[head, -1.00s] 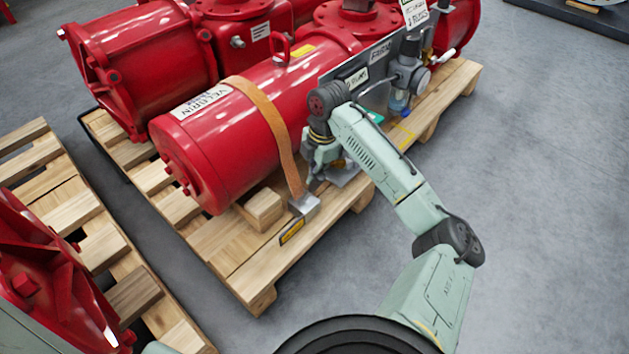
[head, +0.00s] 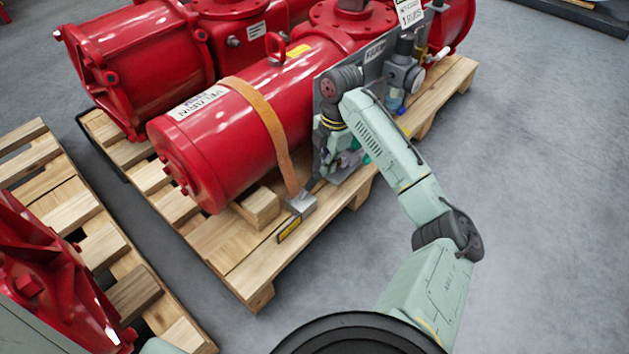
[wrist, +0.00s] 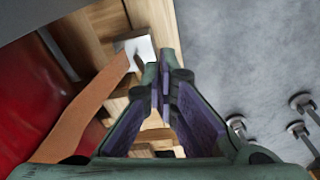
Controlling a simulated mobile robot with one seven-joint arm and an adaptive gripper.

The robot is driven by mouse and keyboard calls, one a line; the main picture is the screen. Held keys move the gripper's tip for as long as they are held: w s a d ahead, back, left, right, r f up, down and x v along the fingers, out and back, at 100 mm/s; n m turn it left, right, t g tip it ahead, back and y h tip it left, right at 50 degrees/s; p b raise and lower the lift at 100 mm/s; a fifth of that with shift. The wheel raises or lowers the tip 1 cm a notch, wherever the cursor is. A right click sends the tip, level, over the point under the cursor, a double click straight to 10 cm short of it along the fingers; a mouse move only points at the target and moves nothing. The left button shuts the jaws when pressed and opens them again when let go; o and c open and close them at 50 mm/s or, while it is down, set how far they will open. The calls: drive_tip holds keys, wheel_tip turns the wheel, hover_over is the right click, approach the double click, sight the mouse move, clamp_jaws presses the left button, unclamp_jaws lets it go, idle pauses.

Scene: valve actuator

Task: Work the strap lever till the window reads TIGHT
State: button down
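The orange strap (head: 266,120) runs over the red cylinder down to a grey metal ratchet (head: 301,203) at the pallet's front edge. A yellow-and-black lever handle (head: 289,230) lies low in front of the ratchet. No window reading is legible. My gripper (head: 335,163) is right of the ratchet and above it, apart from it, beside the grey panel. In the wrist view my gripper (wrist: 160,75) has its fingertips together with nothing visible between them. There the strap (wrist: 85,110) is at left, and the ratchet's pale metal (wrist: 140,48) shows just beyond the fingertips.
The red cylinder (head: 215,140) rests on a wooden pallet (head: 225,262), with a wood block (head: 258,207) beside the strap. A grey regulator (head: 404,75) stands behind my forearm. Another pallet (head: 105,240) with red parts is at left. Grey floor at right is open.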

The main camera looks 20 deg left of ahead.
wheel_tip(320, 180, up, 9)
drive_tip(key=a, duration=0.1)
drive_tip(key=shift+w+a+f, duration=0.15)
drive_tip(key=shift+w+a, duration=0.1)
drive_tip(key=shift+a, duration=0.05)
idle(0.7)
